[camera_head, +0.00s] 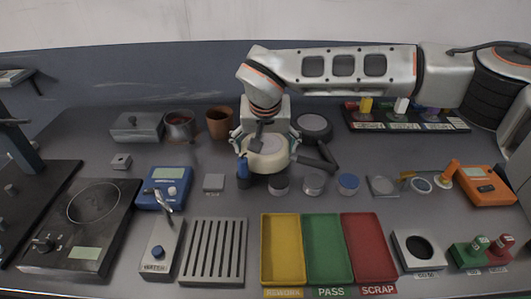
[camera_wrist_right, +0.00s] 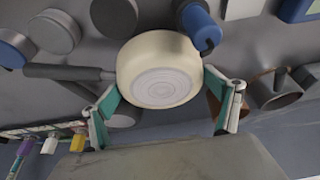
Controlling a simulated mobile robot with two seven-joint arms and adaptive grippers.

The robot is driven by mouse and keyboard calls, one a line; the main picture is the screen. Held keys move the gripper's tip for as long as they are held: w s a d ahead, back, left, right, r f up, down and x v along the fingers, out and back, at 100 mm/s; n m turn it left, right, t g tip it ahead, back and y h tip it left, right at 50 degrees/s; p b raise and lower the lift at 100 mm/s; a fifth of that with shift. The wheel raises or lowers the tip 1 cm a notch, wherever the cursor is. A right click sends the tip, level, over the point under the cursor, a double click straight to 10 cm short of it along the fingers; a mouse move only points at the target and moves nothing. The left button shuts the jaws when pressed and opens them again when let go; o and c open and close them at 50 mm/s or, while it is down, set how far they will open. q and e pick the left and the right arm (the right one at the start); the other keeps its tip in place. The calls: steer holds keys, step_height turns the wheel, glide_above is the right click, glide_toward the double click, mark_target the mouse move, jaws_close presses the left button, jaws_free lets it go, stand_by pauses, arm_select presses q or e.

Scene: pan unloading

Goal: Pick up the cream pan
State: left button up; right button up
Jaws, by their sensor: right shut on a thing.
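The cream pan (camera_head: 266,160) is a squat round body with a paler disc on its face, at the middle of the bench in the head view. It also shows in the right wrist view (camera_wrist_right: 150,52). My right gripper (camera_head: 264,140) comes down from above and is shut on it, with one green-padded finger on each side; both fingers show in the wrist view (camera_wrist_right: 163,98). Whether the pan touches the bench is hard to tell. A dark handle bar (camera_head: 318,156) lies right of it; whether it belongs to the pan is unclear. My left gripper is not seen.
A blue-topped piece (camera_head: 243,168) stands close at the pan's left. Several small round pucks (camera_head: 313,184) lie just in front. Yellow (camera_head: 282,246), green and red trays are nearer. A dark round piece (camera_head: 314,125) and brown cup (camera_head: 219,122) stand behind.

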step_height(320, 180, up, 17)
steer(key=p, duration=0.1)
steer(key=s+d+f, duration=0.3)
steer(key=s+d, duration=0.2)
steer(key=d, duration=0.3)
steer(key=s+d+f, duration=0.4)
steer(key=s+d, duration=0.1)
steer(key=d, duration=0.3)
steer(key=s+d+f, duration=0.4)
steer(key=s+d, duration=0.2)
steer(key=d, duration=0.2)
steer(key=shift+d, duration=0.35)
